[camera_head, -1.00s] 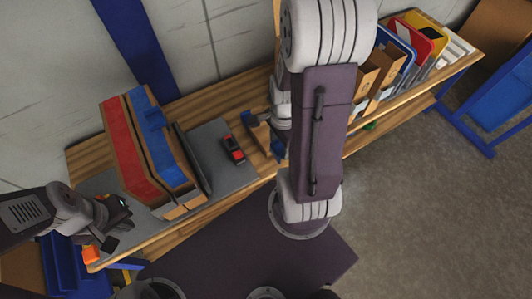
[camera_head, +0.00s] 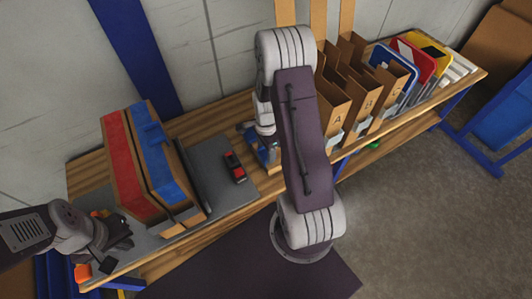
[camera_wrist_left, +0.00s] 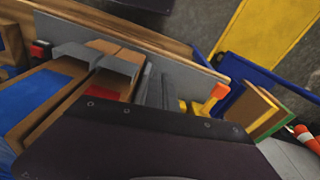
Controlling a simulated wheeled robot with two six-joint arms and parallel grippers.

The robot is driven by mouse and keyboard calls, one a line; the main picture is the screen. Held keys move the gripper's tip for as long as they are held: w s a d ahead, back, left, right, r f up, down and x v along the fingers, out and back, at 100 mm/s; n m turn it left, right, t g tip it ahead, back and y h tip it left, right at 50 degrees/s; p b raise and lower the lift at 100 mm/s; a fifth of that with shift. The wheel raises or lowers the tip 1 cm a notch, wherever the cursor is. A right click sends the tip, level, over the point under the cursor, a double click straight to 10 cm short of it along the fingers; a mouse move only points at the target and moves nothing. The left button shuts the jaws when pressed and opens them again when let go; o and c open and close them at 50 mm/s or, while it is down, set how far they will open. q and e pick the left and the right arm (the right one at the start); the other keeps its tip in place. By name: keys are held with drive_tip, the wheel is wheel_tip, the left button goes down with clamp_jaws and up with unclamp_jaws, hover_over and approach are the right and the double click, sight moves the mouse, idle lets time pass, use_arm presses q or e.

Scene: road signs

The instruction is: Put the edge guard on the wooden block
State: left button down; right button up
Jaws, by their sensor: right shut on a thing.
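My right gripper (camera_head: 262,140) is over the bench in the head view, largely hidden by my right arm. It is shut on a small tan and blue piece (camera_head: 254,146), of which only parts show; I cannot tell whether this is the edge guard. Long tan blocks (camera_head: 182,221) with red and blue tops lie on a grey mat at the left; I cannot tell which part is the wooden block. They also show in the left wrist view (camera_wrist_left: 40,92). My left gripper (camera_head: 117,252) is beside their near left end, apparently open and empty.
A dark bar (camera_head: 194,178) lies along the blocks' right side. A small red and black object (camera_head: 234,167) sits on the grey mat (camera_head: 222,190). Tan upright holders (camera_head: 338,112) and coloured signs (camera_head: 428,58) stand at the right. An orange part (camera_head: 83,273) is near my left gripper.

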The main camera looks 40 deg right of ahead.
drive_tip(key=shift+f, duration=0.85)
drive_tip(key=shift+f, duration=0.1)
drive_tip(key=shift+f+b, duration=0.3)
drive_tip(key=shift+f, duration=0.15)
drive_tip(key=o, duration=1.3)
drive_tip(key=shift+o, duration=0.2)
